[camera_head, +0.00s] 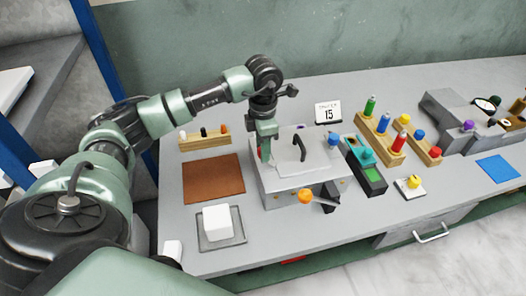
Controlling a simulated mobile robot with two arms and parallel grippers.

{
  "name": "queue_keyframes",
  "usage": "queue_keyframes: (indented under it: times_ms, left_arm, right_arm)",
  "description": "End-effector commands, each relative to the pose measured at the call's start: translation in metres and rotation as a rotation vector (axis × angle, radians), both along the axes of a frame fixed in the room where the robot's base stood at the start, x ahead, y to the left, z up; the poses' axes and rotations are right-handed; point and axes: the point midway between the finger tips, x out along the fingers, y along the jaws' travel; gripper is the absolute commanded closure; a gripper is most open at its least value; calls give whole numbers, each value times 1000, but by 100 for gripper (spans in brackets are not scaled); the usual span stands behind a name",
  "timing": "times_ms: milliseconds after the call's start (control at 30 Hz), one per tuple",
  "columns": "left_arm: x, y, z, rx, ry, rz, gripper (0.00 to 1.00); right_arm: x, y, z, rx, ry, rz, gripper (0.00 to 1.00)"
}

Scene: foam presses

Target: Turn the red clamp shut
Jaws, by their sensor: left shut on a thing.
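The foam press (285,200) is a grey box with a white lid (318,165) and a black arched handle, in the middle of the bench. A bit of the red clamp (264,149) shows at the lid's left side, mostly hidden by my gripper. My left gripper (266,153) points down there and is shut on the red clamp. The clamp's angle is hard to tell. A blue clamp or knob (333,139) stands at the lid's right side. My right gripper is not in view.
An orange-knobbed lever (306,196) sticks out at the press's front. A brown mat (213,180) and a tray (237,238) with a white block (217,222) lie left. Racks with coloured bottles (397,141) stand right. A calendar card (328,112) stands behind.

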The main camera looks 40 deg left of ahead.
Motion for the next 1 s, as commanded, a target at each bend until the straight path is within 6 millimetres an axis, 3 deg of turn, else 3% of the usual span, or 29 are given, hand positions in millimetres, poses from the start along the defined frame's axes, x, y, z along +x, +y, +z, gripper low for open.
queue_keyframes:
  times_ms: [600,1000]
  left_arm:
    - [1,0,0,0,-5,583,100]
    - [1,0,1,-1,-5,863,100]
  right_arm:
    - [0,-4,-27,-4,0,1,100]
    - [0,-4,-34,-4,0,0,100]
